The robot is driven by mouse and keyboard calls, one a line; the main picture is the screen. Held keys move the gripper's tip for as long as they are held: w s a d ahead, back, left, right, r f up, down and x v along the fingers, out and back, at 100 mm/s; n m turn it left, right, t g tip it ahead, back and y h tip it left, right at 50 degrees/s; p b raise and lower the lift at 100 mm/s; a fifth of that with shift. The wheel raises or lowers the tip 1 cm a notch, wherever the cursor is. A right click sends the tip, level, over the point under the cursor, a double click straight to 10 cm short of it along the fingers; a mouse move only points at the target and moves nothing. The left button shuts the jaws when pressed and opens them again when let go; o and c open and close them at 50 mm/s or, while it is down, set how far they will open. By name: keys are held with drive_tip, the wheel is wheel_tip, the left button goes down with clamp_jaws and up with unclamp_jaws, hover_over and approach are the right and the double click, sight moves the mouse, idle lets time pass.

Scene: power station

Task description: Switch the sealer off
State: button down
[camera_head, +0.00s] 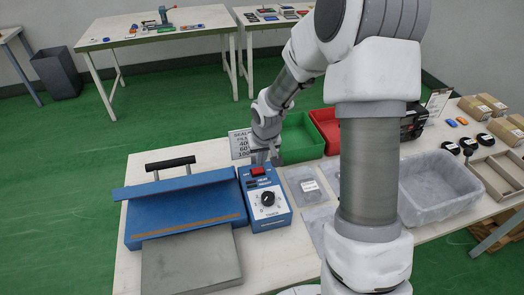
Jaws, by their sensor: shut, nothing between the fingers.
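The sealer (190,202) is a blue machine with a black handle on top and a grey plate at its front, on the white table. Its blue control box (267,219) stands at its right side. The box has a red switch (258,171) near its far end and a black knob (267,199) on a white dial nearer to me. My gripper (264,160) is shut and points down just above or at the red switch. I cannot tell whether it touches the switch. The switch's position is too small to read.
A sign (240,143) stands behind the box. Green (299,140) and red (325,124) bins lie beyond it. Flat clear bags (305,184) lie right of the box. A grey lined tub (441,183) is at the right. My arm crosses the middle and hides part of the table.

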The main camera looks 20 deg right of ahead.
sight(256, 171)
drive_tip(key=shift+f, duration=1)
drive_tip(key=shift+d+f+b, duration=0.2)
drive_tip(key=shift+f+b, duration=0.3)
drive_tip(key=shift+b, duration=0.15)
drive_tip(key=shift+s+r, duration=0.1)
drive_tip(key=shift+r, duration=0.15)
drive_tip(key=shift+f, duration=0.1)
drive_tip(key=shift+a, duration=0.15)
drive_tip(key=shift+a, duration=0.85)
